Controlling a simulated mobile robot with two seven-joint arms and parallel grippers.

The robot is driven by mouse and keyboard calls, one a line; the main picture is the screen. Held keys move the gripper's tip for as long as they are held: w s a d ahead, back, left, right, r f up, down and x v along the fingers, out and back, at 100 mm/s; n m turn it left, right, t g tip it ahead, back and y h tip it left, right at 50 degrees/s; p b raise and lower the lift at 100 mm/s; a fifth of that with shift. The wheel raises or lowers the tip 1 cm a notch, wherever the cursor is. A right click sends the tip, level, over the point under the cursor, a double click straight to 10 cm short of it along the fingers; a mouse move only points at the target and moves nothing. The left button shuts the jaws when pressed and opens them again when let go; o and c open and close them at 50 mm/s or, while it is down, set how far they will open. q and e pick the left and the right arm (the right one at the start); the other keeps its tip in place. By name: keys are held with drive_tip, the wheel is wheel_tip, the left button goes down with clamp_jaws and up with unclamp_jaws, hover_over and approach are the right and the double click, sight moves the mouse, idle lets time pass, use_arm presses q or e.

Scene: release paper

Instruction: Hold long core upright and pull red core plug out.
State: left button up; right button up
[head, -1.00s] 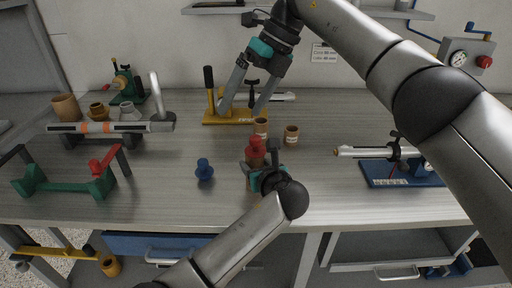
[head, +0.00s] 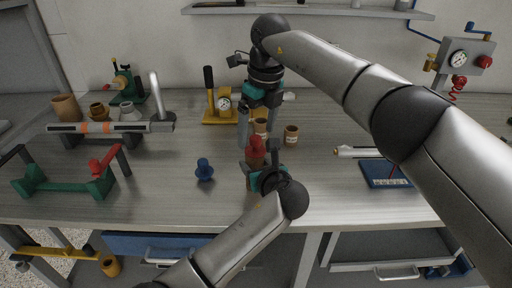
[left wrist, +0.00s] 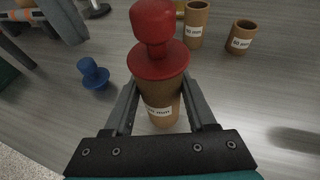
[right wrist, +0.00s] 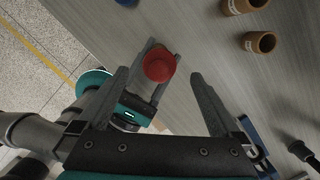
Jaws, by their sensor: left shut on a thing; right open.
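The long core (left wrist: 163,100) is a brown cardboard tube with a white label, standing upright in my left gripper (left wrist: 162,88). The red core plug (left wrist: 155,40) sits in its top end, with its flange at the rim and its knob above. In the head view the plug (head: 256,148) shows between the right fingers, and the core is mostly hidden. My right gripper (right wrist: 160,76) is open and points down from above. In the right wrist view the plug (right wrist: 159,66) appears between its fingers, which do not visibly touch it.
Two shorter brown cores (head: 291,134) (head: 261,127) stand just behind. A blue plug (head: 204,169) stands to the left. A green stand with a red lever (head: 65,180) is further left. A blue-based fixture (head: 388,173) is at the right. The bench front is mostly clear.

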sight(256, 137)
drive_tip(key=shift+w+a+f, duration=0.1)
drive_tip(key=shift+f, duration=0.9)
drive_tip(key=shift+w+a+f, duration=0.1)
drive_tip(key=shift+f, duration=0.9)
drive_tip(key=shift+c, duration=0.2)
